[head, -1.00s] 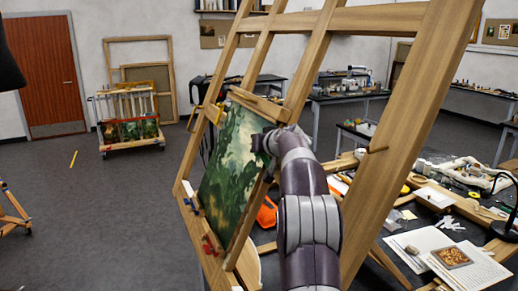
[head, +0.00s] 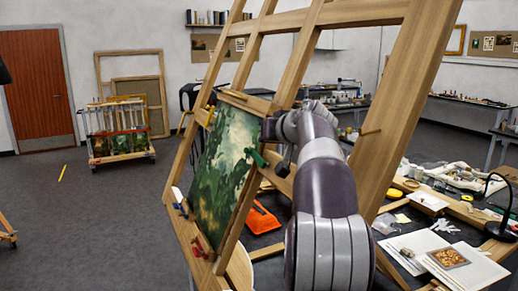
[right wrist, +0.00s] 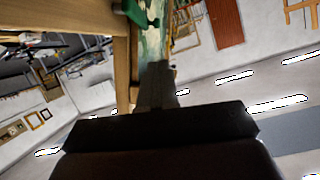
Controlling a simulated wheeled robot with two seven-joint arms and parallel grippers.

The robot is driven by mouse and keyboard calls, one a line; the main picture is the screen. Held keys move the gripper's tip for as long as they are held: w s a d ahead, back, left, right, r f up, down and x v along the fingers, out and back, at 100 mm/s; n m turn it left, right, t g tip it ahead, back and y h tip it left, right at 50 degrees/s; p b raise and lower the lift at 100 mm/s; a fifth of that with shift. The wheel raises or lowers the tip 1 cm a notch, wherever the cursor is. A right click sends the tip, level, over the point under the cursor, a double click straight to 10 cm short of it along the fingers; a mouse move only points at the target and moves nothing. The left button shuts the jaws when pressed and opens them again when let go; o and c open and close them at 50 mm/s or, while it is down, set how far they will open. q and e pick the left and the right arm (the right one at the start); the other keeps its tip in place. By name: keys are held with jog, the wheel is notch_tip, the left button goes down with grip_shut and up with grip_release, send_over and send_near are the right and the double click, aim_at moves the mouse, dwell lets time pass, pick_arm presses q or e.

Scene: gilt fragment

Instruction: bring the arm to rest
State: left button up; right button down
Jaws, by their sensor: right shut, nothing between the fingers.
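My right arm (head: 322,175) reaches up in front of the wooden easel in the head view. Its gripper (right wrist: 157,85) is shut and empty in the right wrist view. In the head view its fingers are mostly hidden by the wrist, close to the right edge of the green landscape painting (head: 222,165). A green clamp (head: 257,158) sits on that edge; it also shows in the right wrist view (right wrist: 140,12), just beyond the fingertips. The gripper looks apart from the clamp. My left gripper is not in view.
The tall wooden easel (head: 410,100) surrounds the arm, with its beams close on both sides. A painting rack (head: 118,130) stands far left. The floor (head: 80,220) at left is mostly clear.

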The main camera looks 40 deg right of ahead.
jog(key=shift+s+a+r, duration=0.1)
jog(key=shift+s+r, duration=0.1)
jog(key=shift+s, duration=0.25)
